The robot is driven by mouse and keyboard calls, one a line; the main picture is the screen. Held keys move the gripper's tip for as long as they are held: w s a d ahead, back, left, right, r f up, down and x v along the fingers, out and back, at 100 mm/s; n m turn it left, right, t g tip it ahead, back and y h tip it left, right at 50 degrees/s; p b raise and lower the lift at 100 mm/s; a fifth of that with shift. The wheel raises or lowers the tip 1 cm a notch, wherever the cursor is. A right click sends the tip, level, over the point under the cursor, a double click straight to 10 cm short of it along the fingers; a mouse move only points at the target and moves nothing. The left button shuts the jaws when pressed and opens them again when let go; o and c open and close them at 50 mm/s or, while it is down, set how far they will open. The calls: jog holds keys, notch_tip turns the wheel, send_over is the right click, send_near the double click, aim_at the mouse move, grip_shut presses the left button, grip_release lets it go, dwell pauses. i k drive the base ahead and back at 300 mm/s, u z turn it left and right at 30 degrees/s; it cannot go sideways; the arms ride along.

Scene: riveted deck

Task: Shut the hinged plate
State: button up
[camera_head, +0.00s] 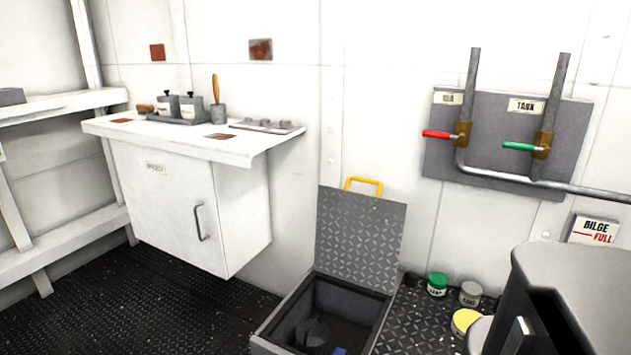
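The hinged plate (361,238) is a grey diamond-tread hatch lid. It stands raised, close to upright, at the back edge of a floor opening, with a yellow handle (364,186) on its top edge. The opening has a raised grey frame (285,308) and a dark inside. A dark rounded thing (313,333) and a small blue thing (339,351) show inside it. My gripper is not in view. A large grey rounded body at the lower right is probably part of me.
A white cabinet (180,195) with a counter stands left of the hatch. Several cans, one with a green lid (437,284), stand right of it. Pipes with a red valve handle (436,134) and a green one (520,146) are on the wall. Dark floor (120,310) at left is clear.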

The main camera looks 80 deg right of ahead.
aim_at(359, 237)
jog(key=u, duration=0.05)
jog(key=i, duration=0.5)
jog(key=z, duration=3.15)
jog(key=i, duration=0.45)
jog(key=z, duration=0.2)
jog(key=k, duration=1)
jog(key=u, duration=1.65)
jog(key=i, duration=1.1)
jog(key=z, duration=1.1)
